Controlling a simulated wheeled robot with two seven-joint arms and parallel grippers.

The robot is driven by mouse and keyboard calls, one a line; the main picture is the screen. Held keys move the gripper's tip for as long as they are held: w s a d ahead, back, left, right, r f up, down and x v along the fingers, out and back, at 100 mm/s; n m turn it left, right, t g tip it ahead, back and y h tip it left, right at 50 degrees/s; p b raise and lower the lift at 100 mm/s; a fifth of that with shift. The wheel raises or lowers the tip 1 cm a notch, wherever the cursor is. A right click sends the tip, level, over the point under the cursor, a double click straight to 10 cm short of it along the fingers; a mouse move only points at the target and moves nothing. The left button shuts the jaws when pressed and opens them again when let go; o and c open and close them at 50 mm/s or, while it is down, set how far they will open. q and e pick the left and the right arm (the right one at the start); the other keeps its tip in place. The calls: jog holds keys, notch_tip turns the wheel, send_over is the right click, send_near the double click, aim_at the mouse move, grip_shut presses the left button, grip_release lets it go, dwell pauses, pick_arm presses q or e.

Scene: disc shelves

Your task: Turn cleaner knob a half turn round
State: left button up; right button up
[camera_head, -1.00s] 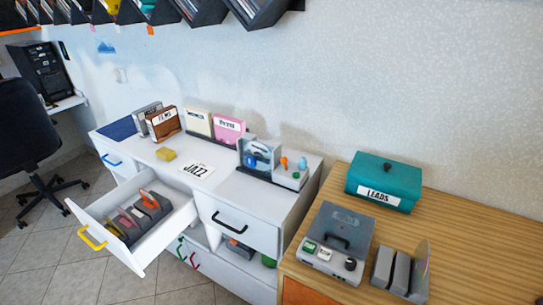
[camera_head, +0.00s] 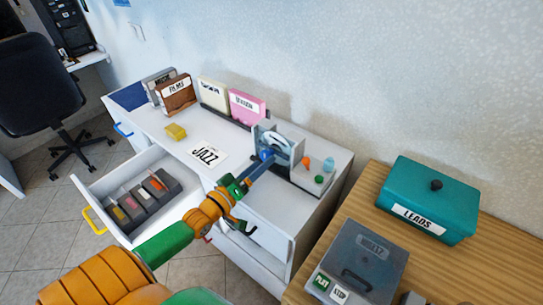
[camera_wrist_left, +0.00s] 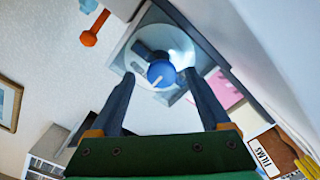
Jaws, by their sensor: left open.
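The disc cleaner (camera_head: 285,140) is a grey-white upright unit on the right end of the white cabinet top. Its round blue knob (camera_head: 266,155) faces my left arm. In the left wrist view the knob (camera_wrist_left: 161,73) has a pale pointer mark and sits before a clear disc. My left gripper (camera_head: 268,162) reaches up to the cleaner from the lower left. It is open, with its fingers on either side of the knob in the left wrist view (camera_wrist_left: 160,78); whether they touch it I cannot tell. My right gripper is not in view.
An orange knob (camera_head: 302,163) and green button (camera_head: 319,180) sit right of the cleaner. An open drawer (camera_head: 100,188) with several cases juts out at left. A teal LEADS box (camera_head: 430,195) and grey player (camera_head: 365,255) stand on the wooden table.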

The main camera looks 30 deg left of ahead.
pick_arm(q)
jog(key=shift+w+r, duration=0.25)
jog(key=shift+r, duration=0.05)
jog(key=shift+w+a, duration=0.1)
jog(key=shift+w, duration=0.4)
jog(key=shift+w+f, duration=0.3)
jog(key=shift+w, duration=0.25)
jog(key=shift+s+r, duration=0.15)
jog(key=shift+s, duration=0.1)
jog(key=c, duration=0.6)
jog(key=shift+a, duration=0.1)
grip_shut()
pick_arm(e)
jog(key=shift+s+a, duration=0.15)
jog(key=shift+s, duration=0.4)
